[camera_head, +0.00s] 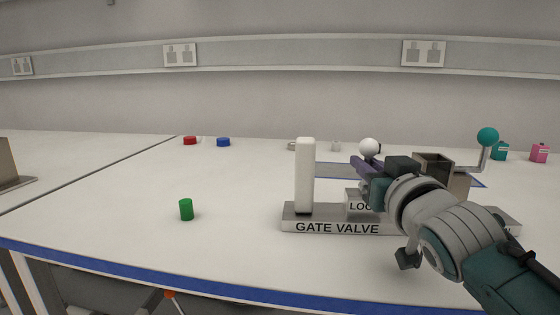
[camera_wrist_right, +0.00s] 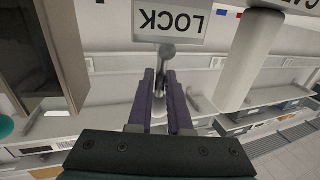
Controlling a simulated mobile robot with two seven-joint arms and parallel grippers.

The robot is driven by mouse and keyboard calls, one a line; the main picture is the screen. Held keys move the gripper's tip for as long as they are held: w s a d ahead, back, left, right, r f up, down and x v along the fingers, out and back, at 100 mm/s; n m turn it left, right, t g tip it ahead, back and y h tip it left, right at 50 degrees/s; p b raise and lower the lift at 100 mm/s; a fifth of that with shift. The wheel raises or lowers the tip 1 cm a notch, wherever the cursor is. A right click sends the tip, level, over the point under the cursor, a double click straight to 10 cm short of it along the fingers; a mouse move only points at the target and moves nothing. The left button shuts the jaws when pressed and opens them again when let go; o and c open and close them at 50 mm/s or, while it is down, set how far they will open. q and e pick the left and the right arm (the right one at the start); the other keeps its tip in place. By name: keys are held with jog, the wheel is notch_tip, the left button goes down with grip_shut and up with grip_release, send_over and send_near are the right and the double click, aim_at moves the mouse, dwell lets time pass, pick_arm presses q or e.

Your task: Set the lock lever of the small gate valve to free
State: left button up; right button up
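The small gate valve stands on a grey base labelled GATE VALVE (camera_head: 337,227), with an upright white post (camera_head: 305,175) at its left. A block labelled LOCK (camera_head: 357,204) sits right of the post; the label shows upside down in the right wrist view (camera_wrist_right: 168,22). The white ball (camera_head: 369,147) shows just above my right gripper (camera_head: 366,170). In the wrist view, the metal lock lever (camera_wrist_right: 167,52) runs from the LOCK block between my purple fingers (camera_wrist_right: 160,85). I cannot tell whether they touch it. My left gripper is out of view.
A green cylinder (camera_head: 186,209) stands left of the valve. A hollow brown box (camera_head: 433,160) and a teal ball on a bent rod (camera_head: 487,136) are behind my right arm. Red (camera_head: 190,140) and blue (camera_head: 223,142) discs lie farther back. The table's left middle is mostly clear.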

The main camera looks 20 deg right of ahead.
grip_shut()
dwell(0.5)
jog(key=shift+a+n, duration=0.1)
jog(key=shift+n, duration=0.2)
dwell(0.5)
jog(key=shift+w+a+n+p, duration=0.2)
jog(key=shift+a+n+p, duration=0.1)
jog(key=shift+n+p, duration=0.45)
jog(key=shift+w+a+n+g, duration=0.15)
jog(key=shift+a+n+g, duration=0.2)
jog(key=shift+n, duration=0.5)
jog(key=shift+w+a+f+n+g+p, duration=0.1)
jog(key=shift+a+f+n+g+p, duration=0.1)
jog(key=shift+n, duration=0.4)
jog(key=shift+w+a+f+n+g+p, duration=0.1)
jog(key=shift+f+n+g+p, duration=0.05)
jog(key=shift+n, duration=0.45)
jog(key=shift+w+a+f+n+g+h, duration=0.1)
jog(key=shift+a+f+n+g+h, duration=0.1)
jog(key=shift+n, duration=0.55)
jog(key=shift+w+a+f+n+g+h, duration=0.1)
jog(key=shift+a+f+n, duration=0.1)
jog(key=shift+n, duration=0.55)
jog(key=shift+f, duration=0.1)
